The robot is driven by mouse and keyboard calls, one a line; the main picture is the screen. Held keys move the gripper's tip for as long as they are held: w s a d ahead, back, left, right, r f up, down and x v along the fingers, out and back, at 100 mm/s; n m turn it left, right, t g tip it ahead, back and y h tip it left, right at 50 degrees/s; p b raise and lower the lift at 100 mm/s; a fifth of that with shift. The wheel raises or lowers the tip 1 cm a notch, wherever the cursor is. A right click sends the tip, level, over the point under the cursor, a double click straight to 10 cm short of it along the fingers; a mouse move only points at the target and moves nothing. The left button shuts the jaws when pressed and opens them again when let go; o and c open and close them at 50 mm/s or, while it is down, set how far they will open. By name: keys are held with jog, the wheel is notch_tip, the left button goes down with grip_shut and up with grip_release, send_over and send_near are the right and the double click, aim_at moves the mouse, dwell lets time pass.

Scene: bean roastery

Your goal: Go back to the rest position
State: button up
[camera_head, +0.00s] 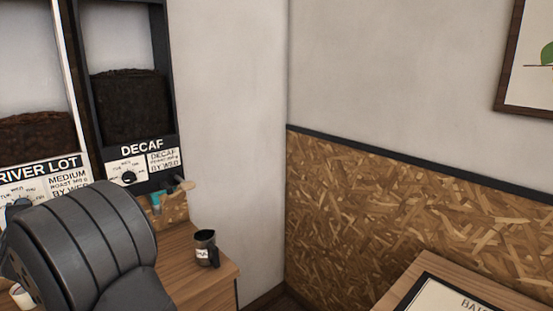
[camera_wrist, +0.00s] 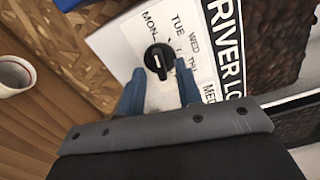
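My gripper (camera_wrist: 159,80) shows in the wrist view with its two blue-grey fingers apart. A black dial knob (camera_wrist: 158,60) with a white mark lies between and just beyond the fingertips, on the white day label (camera_wrist: 140,38) of the River Lot bin. I cannot tell whether either finger touches the knob. Nothing is held. In the head view my dark grey arm fills the lower left, in front of the River Lot bin (camera_head: 38,136), and hides most of its dial.
The Decaf bin (camera_head: 133,105) stands right of River Lot. A dark mug (camera_head: 206,249) is on the wooden counter (camera_head: 185,288). A white cup (camera_wrist: 14,74) is at left in the wrist view. A framed sheet (camera_head: 450,297) lies lower right. The space before the chipboard wall looks open.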

jog(key=s+d+m, duration=0.5)
jog(key=s+d, duration=0.5)
jog(key=s, duration=0.1)
jog(key=shift+d+m, duration=0.3)
dwell(2.4)
jog(key=shift+r, duration=0.1)
